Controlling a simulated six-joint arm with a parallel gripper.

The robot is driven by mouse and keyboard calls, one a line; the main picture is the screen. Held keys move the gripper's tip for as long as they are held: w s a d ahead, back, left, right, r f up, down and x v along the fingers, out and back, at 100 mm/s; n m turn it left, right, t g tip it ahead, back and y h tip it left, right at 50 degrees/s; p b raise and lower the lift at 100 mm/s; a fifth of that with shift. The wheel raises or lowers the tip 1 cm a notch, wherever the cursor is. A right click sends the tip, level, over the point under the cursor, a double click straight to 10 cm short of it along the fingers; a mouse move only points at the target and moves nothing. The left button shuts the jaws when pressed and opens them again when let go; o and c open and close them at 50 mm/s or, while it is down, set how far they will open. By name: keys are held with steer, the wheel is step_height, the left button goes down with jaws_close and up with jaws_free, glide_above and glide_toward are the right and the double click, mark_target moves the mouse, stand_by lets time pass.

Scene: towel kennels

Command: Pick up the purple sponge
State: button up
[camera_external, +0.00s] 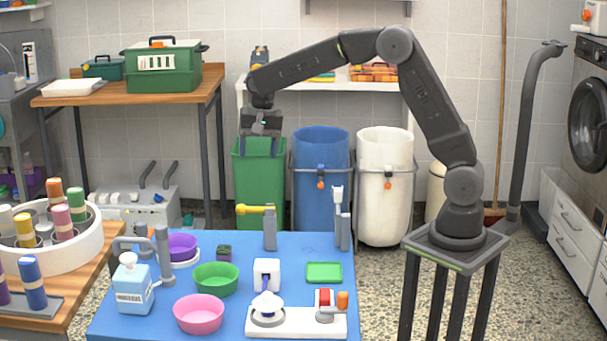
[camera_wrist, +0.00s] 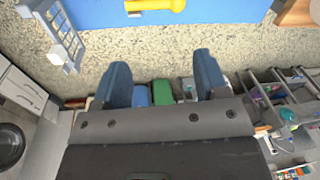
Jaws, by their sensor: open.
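A small block with a purple lower part and a dark green top, which looks like the purple sponge (camera_external: 224,256), sits on the blue table (camera_external: 300,245) in the external view. It lies just right of a purple bowl (camera_external: 182,244) and behind a green bowl (camera_external: 216,279). My gripper (camera_external: 259,150) is high above and beyond the table's far edge, in front of the green bin, well apart from the sponge. Its fingers also show in the wrist view (camera_wrist: 162,65), spread open with nothing between them. The sponge is not visible in the wrist view.
A grey post with a yellow-headed piece (camera_external: 256,210) stands at the table's far edge. A soap bottle (camera_external: 133,284), a pink bowl (camera_external: 199,314), a white dispenser (camera_external: 267,273) and a green tray (camera_external: 324,272) share the table. Bins stand behind it.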

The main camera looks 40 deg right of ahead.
steer(key=w+a+f+m+g, duration=0.1)
steer(key=a+f+m, duration=0.1)
steer(key=a+f, duration=0.9)
glide_above(223, 249)
steer(key=shift+h, duration=0.3)
step_height(223, 249, down, 7)
steer(key=shift+s+d+f, duration=0.1)
steer(key=shift+d+f, duration=0.05)
steer(key=shift+f, duration=3.05)
steer(key=c, duration=1)
steer(key=shift+r, duration=0.1)
